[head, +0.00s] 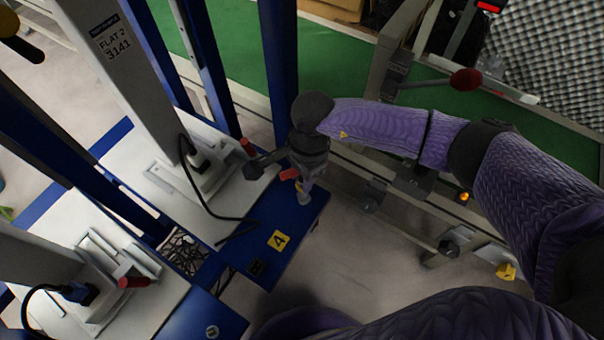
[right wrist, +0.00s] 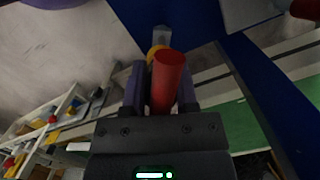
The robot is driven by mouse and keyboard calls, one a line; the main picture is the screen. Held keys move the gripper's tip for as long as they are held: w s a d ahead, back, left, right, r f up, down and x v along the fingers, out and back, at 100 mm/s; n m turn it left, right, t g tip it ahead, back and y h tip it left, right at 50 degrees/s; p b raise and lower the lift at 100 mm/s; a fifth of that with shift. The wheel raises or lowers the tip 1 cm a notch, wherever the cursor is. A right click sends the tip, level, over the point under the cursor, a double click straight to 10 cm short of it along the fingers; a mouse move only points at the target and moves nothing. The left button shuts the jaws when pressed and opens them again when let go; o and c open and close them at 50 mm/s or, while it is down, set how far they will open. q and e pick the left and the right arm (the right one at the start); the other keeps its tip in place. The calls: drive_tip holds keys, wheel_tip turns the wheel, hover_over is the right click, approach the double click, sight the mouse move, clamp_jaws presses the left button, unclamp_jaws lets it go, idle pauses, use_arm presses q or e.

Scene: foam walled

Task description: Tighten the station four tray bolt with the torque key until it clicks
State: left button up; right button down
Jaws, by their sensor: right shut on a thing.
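My right gripper (head: 303,178) is over the corner of a blue base plate (head: 262,262) that carries a yellow label with a 4 (head: 279,240). In the right wrist view my right gripper (right wrist: 160,88) is shut on the torque key, whose red handle (right wrist: 168,82) shows between the fingers. A yellow part and a pale tip lie beyond the handle, towards the blue plate. In the head view a bit of red (head: 289,174) shows beside the fingers. The tray bolt cannot be made out; I cannot tell whether the key touches it. My left gripper is not in view.
A white tray (head: 215,220) with a grey column marked FLAT 2 3141 (head: 120,55) and a black cable stands left of the gripper. A blue post (head: 280,75) rises close behind it. A metal rail and green belt (head: 235,60) run behind. Grey floor lies right.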

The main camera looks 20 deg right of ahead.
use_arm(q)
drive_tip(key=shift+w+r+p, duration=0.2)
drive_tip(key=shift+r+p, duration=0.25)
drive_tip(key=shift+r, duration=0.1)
use_arm(e)
drive_tip(key=shift+r, duration=0.85)
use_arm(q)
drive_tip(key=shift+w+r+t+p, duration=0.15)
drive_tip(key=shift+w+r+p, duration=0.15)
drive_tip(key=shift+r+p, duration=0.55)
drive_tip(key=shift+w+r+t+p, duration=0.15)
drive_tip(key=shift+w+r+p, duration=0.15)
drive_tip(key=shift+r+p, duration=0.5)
use_arm(e)
drive_tip(key=shift+r, duration=2.5)
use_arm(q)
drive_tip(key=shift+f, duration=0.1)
